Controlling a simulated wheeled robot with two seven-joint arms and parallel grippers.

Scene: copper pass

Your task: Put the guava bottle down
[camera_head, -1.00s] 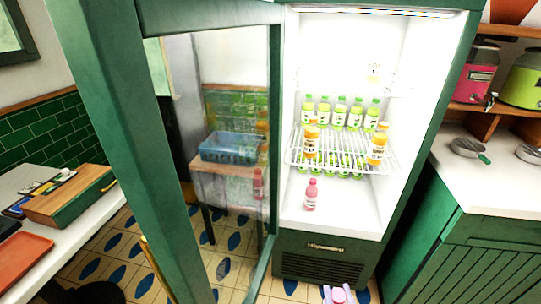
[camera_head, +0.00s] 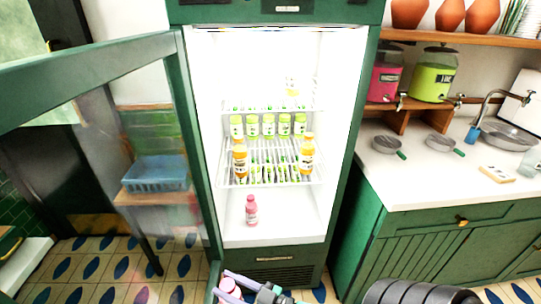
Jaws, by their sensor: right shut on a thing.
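My right gripper (camera_head: 236,287) is at the bottom edge of the head view, in front of the fridge. A like pink bottle (camera_head: 251,211) stands upright on the fridge's floor, left of the middle. The fridge (camera_head: 275,262) is lit, with its glass door (camera_head: 188,150) swung open to the left. My left gripper is not in view.
Two orange bottles (camera_head: 240,160) (camera_head: 307,155) stand at the front of the middle wire shelf. Green bottles (camera_head: 268,125) line up behind them. The fridge floor right of the pink bottle is clear. A counter (camera_head: 440,180) with pans stands at the right.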

